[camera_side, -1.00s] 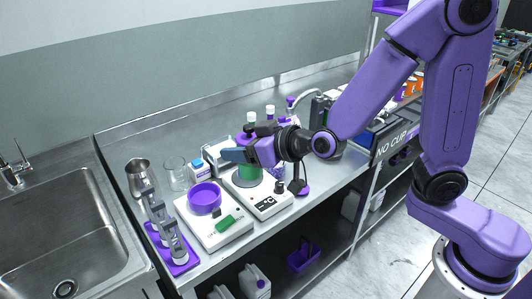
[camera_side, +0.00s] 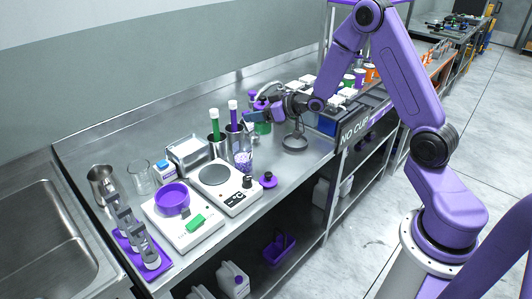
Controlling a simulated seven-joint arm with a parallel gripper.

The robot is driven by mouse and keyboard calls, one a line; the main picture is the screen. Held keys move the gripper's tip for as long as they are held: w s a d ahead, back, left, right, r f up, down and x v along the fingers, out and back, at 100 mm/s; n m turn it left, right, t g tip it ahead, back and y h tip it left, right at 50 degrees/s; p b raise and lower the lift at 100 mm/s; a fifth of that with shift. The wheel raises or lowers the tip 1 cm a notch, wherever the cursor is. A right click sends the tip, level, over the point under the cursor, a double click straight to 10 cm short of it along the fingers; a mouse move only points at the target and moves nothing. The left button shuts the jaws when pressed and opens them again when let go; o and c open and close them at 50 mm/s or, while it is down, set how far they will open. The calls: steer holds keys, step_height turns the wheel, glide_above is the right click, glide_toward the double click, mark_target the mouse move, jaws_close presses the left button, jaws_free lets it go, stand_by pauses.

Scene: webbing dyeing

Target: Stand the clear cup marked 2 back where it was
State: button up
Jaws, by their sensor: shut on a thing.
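My gripper (camera_side: 252,118) is at the back middle of the bench, shut on a clear cup with green contents (camera_side: 263,128). Part of the cup is hidden behind the gripper, and I cannot read a number on it. I cannot tell whether its base touches the bench. The white hot plate (camera_side: 215,174) to its left has a bare dark disc. A clear cup with purple in it (camera_side: 242,158) stands between the hot plate and my gripper. An empty clear beaker (camera_side: 140,178) stands at the left.
Steel holders with a green-handled tool (camera_side: 214,125) and a purple-handled tool (camera_side: 233,117) stand close left of my gripper. A round steel stand (camera_side: 295,142) is to its right. A white scale (camera_side: 175,228) carries a purple bowl (camera_side: 172,197). The sink (camera_side: 40,235) is at far left.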

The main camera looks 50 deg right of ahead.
steer(key=shift+d+f, duration=0.25)
steer(key=shift+d, duration=0.25)
steer(key=shift+d+f, duration=0.1)
steer(key=shift+f, duration=3.85)
steer(key=shift+f, duration=0.1)
steer(key=o, duration=1.3)
steer(key=shift+s+f, duration=0.1)
